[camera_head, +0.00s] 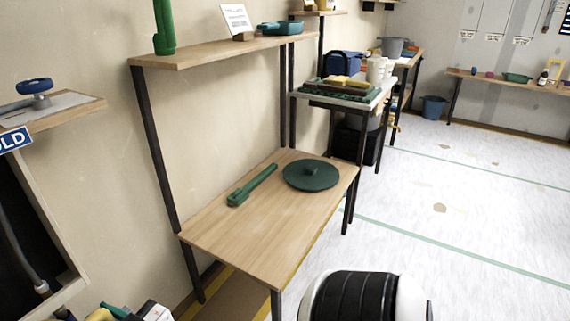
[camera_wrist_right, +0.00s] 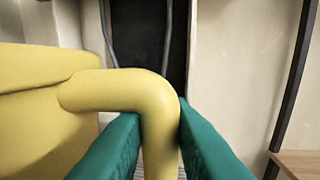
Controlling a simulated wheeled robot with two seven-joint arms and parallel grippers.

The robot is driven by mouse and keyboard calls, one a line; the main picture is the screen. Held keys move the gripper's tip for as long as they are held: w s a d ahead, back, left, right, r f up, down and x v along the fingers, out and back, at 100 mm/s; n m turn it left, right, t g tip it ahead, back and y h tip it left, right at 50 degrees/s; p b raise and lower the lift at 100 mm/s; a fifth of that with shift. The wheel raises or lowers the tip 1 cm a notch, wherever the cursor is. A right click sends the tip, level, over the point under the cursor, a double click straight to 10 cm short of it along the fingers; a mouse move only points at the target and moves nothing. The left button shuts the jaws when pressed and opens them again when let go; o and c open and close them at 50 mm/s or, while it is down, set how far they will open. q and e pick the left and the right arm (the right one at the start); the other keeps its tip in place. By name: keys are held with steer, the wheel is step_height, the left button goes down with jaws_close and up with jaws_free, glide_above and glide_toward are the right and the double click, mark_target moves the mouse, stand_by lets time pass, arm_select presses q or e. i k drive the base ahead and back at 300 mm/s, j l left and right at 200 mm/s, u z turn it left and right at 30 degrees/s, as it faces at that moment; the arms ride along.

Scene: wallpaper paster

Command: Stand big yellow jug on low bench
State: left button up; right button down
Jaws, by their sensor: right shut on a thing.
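The big yellow jug (camera_wrist_right: 35,115) fills the left side of the right wrist view; its curved handle (camera_wrist_right: 125,88) passes between the teal fingers of my right gripper (camera_wrist_right: 160,115). The gripper is shut on the handle. The jug's base and whole outline are out of frame. In the head view a low wooden bench (camera_head: 250,240) stands against the wall with dark legs. Its front part is bare. Neither the jug nor my right gripper shows clearly in the head view. My left gripper is not in view.
On the bench lie a dark green round lid-like disc (camera_head: 311,174) and a green bar-shaped tool (camera_head: 252,186). A shelf (camera_head: 200,56) hangs over its back on dark posts. Open floor (camera_head: 450,220) lies to the right. Several items sit at the lower left.

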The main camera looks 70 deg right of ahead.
mark_target(290, 205)
steer(key=l+z, duration=0.35)
steer(key=z, duration=0.15)
steer(key=i+l+z, duration=0.15)
steer(key=l+z, duration=0.15)
steer(key=z, duration=0.2)
steer(key=i+l, duration=0.15)
steer(key=l, duration=0.15)
steer(key=i+l, duration=0.15)
steer(key=l, duration=0.2)
steer(key=i+l, duration=0.1)
steer(key=l, duration=0.2)
